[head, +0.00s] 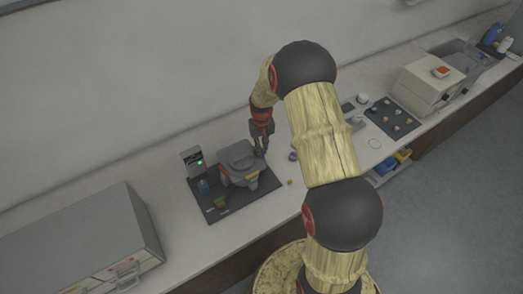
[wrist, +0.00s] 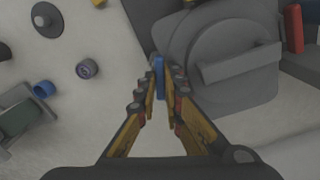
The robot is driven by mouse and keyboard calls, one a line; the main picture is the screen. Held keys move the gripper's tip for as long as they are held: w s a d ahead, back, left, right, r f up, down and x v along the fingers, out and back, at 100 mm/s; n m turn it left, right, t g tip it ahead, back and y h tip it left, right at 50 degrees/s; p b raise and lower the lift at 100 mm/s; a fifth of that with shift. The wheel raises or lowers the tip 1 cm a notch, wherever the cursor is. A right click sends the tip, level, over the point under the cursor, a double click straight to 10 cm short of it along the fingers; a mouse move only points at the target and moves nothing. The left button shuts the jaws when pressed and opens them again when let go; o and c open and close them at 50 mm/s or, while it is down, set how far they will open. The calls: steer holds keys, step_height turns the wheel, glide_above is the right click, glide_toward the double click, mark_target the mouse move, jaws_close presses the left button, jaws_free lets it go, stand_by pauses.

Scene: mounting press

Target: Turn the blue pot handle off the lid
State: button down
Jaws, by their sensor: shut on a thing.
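The grey mounting press (head: 238,162) stands on a dark mat on the bench, below and left of my arm's end in the head view. Its round grey lid (wrist: 218,48), with a raised bar across it, fills the upper right of the wrist view. My gripper (wrist: 161,84) is shut on the upright blue pot handle (wrist: 159,66) just beside the lid's left edge. In the head view my gripper (head: 262,152) points down at the press's right side. The fingers hide the lower part of the handle, and I cannot tell how it meets the lid.
A control box (head: 193,161) with a green light stands behind the press. A grey cabinet (head: 85,250) is at the left. A dark tray of small pieces (head: 393,118) and a beige machine (head: 428,82) are further right. Small loose parts, including a blue ring (wrist: 43,88), lie nearby.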

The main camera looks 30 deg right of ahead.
steer(key=shift+w+n, duration=0.1)
steer(key=shift+n, duration=0.9)
steer(key=shift+r, duration=0.1)
steer(key=c, duration=1.9)
jaws_free()
step_height(320, 180, up, 12)
steer(key=shift+f, duration=0.1)
